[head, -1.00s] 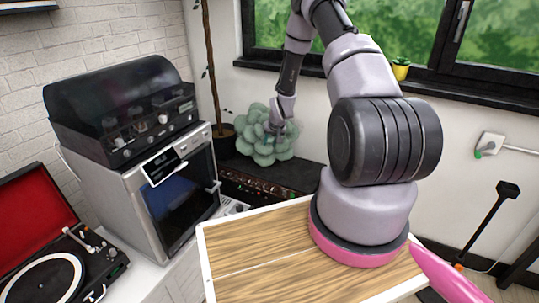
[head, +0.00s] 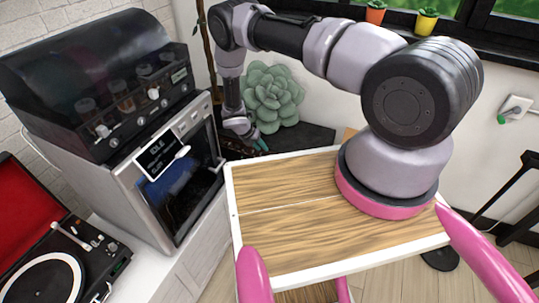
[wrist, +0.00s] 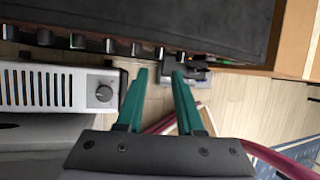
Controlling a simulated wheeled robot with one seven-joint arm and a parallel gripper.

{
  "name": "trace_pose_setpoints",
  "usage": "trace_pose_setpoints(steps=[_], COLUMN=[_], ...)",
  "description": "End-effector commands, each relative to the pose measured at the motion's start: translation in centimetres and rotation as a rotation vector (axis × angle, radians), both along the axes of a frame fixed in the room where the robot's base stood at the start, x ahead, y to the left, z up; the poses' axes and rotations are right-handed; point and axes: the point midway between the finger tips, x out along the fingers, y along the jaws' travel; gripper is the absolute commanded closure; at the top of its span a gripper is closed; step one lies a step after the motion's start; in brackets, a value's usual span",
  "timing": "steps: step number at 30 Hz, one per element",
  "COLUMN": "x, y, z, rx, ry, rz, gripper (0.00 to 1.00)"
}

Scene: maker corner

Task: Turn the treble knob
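A black amplifier (head: 312,138) stands behind the wooden top in the head view, its front mostly hidden by my arm and gripper. In the wrist view the amplifier (wrist: 190,22) fills the top, with a row of dark knobs (wrist: 108,46) along its front edge. No labels are readable, so I cannot tell which knob is the treble. My gripper (wrist: 159,73) has two green fingers, apart and empty, with their tips close to the right part of the knob row. Contact with a knob cannot be told. The gripper (head: 258,146) also shows small in the head view.
A silver panel with slots and one knob (wrist: 104,93) lies left of my fingers in the wrist view. In the head view, a silver oven-like machine (head: 170,185), a record player (head: 60,265) and a green succulent (head: 272,95) surround the reach. The wooden top (head: 290,200) is bare.

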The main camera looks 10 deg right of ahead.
Motion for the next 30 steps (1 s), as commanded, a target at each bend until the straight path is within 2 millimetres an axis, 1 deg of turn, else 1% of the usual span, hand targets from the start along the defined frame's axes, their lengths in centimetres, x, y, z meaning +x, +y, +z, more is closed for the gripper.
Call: trace_pose_setpoints(steps=[1, 6, 12, 16, 25, 26, 27, 28, 29, 30], x=[0.1, 0.6, 1.2, 1.3, 1.4, 1.4, 1.4, 1.4, 1.4, 1.4], y=[-0.6, -2.0, -3.2, -3.7, -3.8, -3.8, -3.8, -3.8, -3.8, -3.8], z=[-1.0, -3.9, -6.5, -7.3, -7.5, -7.5, -7.5, -7.5, -7.5, -7.5], rx=[-0.001, 0.001, 0.003, 0.003, 0.004, 0.004, 0.004, 0.004, 0.004, 0.004], ry=[0.001, 0.000, -0.001, -0.001, -0.002, -0.002, -0.002, -0.002, -0.001, -0.001], rz=[-0.002, -0.004, -0.005, -0.005, -0.005, -0.005, -0.005, -0.005, -0.005, -0.005], gripper=[0.64, 0.64, 0.64, 0.64, 0.64, 0.67, 0.83, 0.94, 1.00, 1.00])
